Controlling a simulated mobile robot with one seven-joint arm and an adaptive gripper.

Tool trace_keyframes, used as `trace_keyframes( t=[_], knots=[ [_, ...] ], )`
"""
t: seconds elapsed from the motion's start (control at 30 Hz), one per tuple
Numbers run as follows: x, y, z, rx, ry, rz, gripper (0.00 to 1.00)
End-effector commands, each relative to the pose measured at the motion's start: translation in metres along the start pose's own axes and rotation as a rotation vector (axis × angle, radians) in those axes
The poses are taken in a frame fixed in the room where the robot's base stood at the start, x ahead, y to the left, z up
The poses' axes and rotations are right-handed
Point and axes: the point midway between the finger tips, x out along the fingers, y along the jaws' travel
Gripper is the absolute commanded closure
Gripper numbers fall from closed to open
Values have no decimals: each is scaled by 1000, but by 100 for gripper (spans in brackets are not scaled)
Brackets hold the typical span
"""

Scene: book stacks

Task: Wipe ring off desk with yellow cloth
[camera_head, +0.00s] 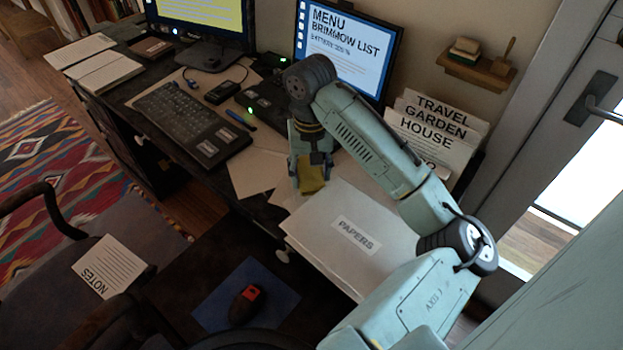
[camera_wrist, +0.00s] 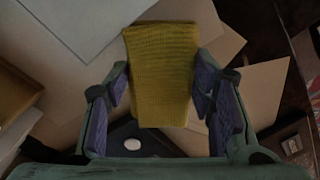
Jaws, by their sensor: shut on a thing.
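A yellow cloth (camera_head: 311,178) is between the fingers of my gripper (camera_head: 312,172), above the papers on the dark desk (camera_head: 270,213). In the wrist view the cloth (camera_wrist: 160,75) hangs flat and ribbed between the two purple-padded fingers of my gripper (camera_wrist: 162,92), which are shut on it. I cannot tell whether the cloth touches the surface below. No ring mark is visible in either view; papers and my arm cover much of the desk.
A white box labelled PAPERS (camera_head: 352,235) stands close to the gripper. Loose sheets (camera_head: 255,168), a keyboard (camera_head: 190,120) and a phone (camera_head: 222,92) crowd the desk. A monitor (camera_head: 345,50) stands behind.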

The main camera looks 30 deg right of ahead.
Motion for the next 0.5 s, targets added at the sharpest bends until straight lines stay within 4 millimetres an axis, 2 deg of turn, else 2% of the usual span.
trace_keyframes(
  t=[0.17,0.5],
  knots=[
    [-13,-1,0,-1,2,0,91],
    [-15,-1,0,-2,3,-2,91]
  ],
)
